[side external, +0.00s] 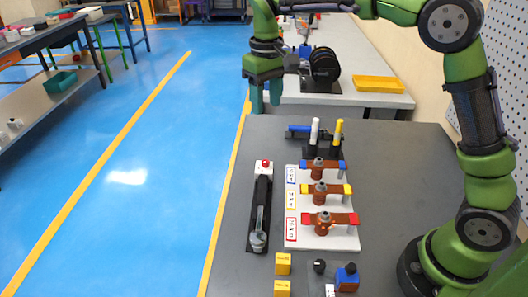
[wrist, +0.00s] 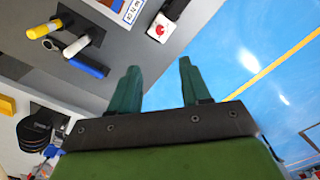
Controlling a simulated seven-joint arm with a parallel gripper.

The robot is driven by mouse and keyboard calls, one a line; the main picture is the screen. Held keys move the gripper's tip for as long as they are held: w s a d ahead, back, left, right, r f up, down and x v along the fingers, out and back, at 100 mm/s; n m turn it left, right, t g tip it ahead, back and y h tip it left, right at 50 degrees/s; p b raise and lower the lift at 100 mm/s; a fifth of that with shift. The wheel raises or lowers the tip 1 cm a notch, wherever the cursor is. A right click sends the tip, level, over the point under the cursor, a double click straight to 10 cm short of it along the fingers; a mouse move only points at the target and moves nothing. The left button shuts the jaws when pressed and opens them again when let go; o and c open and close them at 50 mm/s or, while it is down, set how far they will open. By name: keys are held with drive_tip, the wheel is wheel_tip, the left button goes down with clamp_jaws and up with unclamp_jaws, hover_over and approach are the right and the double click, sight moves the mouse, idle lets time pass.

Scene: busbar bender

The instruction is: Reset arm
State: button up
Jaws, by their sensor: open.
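My green arm reaches over the grey table (side external: 390,150) from the right. My gripper (side external: 265,98) hangs above the table's far left corner, pointing down. Its two teal fingers are apart with nothing between them. In the wrist view the gripper (wrist: 160,85) also shows open and empty. It is clear of the busbar board (side external: 342,238), which carries copper bars with blue, yellow and red ends.
A black bender with a lever (side external: 260,215) and red button (side external: 266,164) lies left of the board. White and yellow markers (side external: 338,133) stand behind it. Yellow blocks (side external: 283,264) sit in front. A yellow tray (side external: 379,84) and black spools (side external: 324,65) are on the back bench.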

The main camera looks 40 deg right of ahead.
drive_tip(key=s+d+m+t+y, duration=0.1)
drive_tip(key=s+d+m+t, duration=0.1)
drive_tip(key=s, duration=0.9)
drive_tip(key=s+d+r+m+t+y, duration=0.1)
drive_tip(key=s+t, duration=0.4)
drive_tip(key=s, duration=0.7)
drive_tip(key=shift+d+r+m, duration=0.3)
drive_tip(key=shift+d+m, duration=0.1)
drive_tip(key=shift+m, duration=0.2)
